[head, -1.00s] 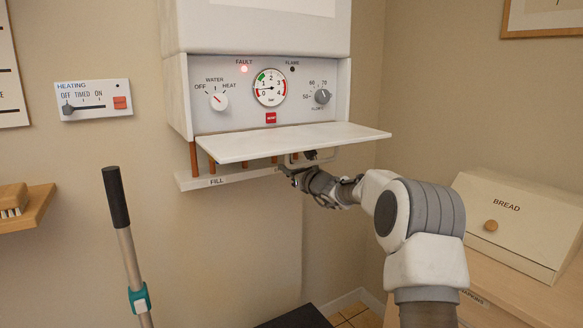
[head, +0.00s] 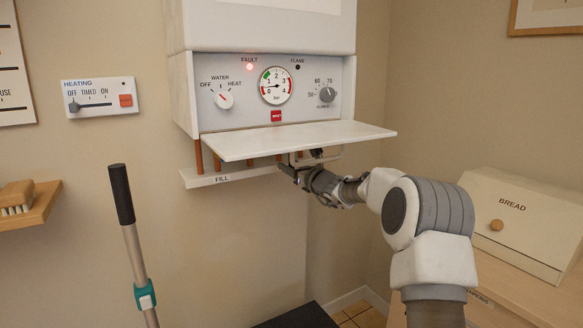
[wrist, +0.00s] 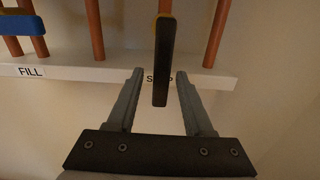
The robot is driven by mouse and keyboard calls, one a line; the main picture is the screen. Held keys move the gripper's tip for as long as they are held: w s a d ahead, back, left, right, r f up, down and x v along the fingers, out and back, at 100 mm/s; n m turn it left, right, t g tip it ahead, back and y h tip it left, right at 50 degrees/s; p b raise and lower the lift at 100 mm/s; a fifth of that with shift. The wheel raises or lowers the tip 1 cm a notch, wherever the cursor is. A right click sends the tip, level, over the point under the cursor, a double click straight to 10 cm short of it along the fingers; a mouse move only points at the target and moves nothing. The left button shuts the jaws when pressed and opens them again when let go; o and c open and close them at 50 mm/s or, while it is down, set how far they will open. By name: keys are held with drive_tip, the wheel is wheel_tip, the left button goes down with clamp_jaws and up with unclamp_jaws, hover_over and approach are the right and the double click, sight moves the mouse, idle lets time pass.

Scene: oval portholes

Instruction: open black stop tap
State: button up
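The black stop tap (wrist: 162,62) is a flat black lever hanging straight down in front of a copper pipe in the wrist view. It covers the middle of a label on the white strip behind; only the first and last letters show. My gripper (wrist: 160,74) is open, with one finger on each side of the lever's lower part. A gap shows between the lever and each finger. In the head view my gripper (head: 287,170) is under the boiler's open flap, and the tap cannot be made out there.
A blue lever (wrist: 22,25) is on a pipe to the left, above the FILL label (wrist: 31,71). The boiler's white flap (head: 300,140) juts out above my gripper. Copper pipes flank the tap. A broom-like handle (head: 122,195) stands at the left.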

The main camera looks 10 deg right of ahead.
idle(0.3)
drive_tip(key=p+v, duration=0.1)
drive_tip(key=v, duration=1.6)
drive_tip(key=shift+s, duration=0.2)
drive_tip(key=shift+r, duration=0.1)
